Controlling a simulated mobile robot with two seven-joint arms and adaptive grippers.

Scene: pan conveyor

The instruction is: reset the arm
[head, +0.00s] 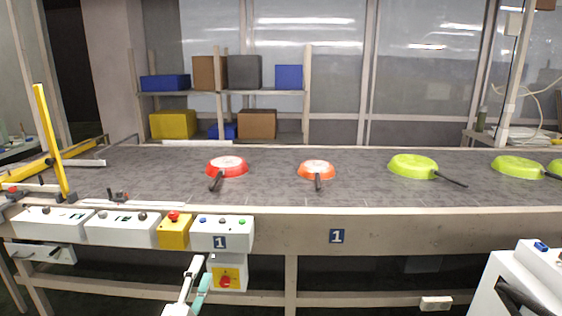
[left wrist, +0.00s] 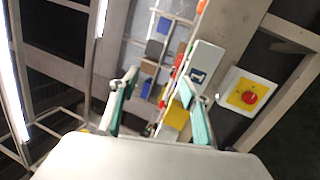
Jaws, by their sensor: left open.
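My left gripper (head: 199,276) is low in the head view, in front of the conveyor's front side and below the control boxes. It is open and empty. In the left wrist view its two teal-padded fingers (left wrist: 157,92) stand apart with nothing between them. The conveyor (head: 270,191) carries two red-orange pans (head: 227,167) (head: 317,170) and several lime-green pans (head: 413,166) (head: 518,167), all apart from the gripper. My right gripper is not in view.
White control boxes (head: 222,233) and a yellow box with a red button (head: 174,231) line the conveyor's front edge. A red rotary switch on yellow (head: 226,280) is just right of the gripper; it shows in the wrist view (left wrist: 249,96). Shelves (head: 222,93) stand behind.

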